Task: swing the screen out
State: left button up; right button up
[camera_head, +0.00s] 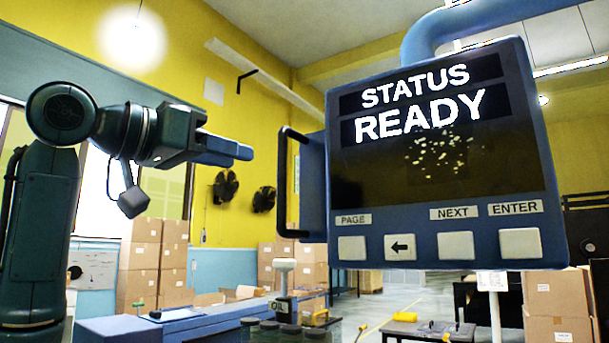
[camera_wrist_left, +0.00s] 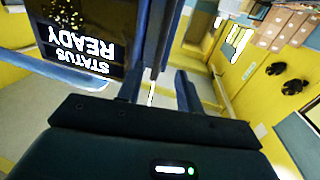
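The screen (camera_head: 440,190) is a blue-framed panel reading "STATUS READY", hung from a thick blue arm (camera_head: 480,18). A black upright bar handle (camera_head: 283,182) stands off its left side. My left gripper (camera_head: 245,153) is left of the handle's upper part, pointing toward it, with a visible gap in the head view. In the left wrist view, the two fingers (camera_wrist_left: 161,90) are apart with nothing clearly held between them. The screen (camera_wrist_left: 80,35) shows upside down there, at upper left. My right gripper is not in view.
Below the screen face are several white buttons (camera_head: 459,246). A blue bench (camera_head: 170,326) with jars stands low at left. Cardboard boxes (camera_head: 155,262) are stacked behind it, with more at lower right (camera_head: 558,305). Open air lies around the handle's left side.

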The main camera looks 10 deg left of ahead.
pick_arm(q)
jog(key=p+x, duration=0.4)
jog(key=x, duration=0.8)
jog(key=shift+w+d, duration=0.1)
jog(key=shift+w, duration=0.1)
jog(key=shift+c, duration=0.6)
grip_shut()
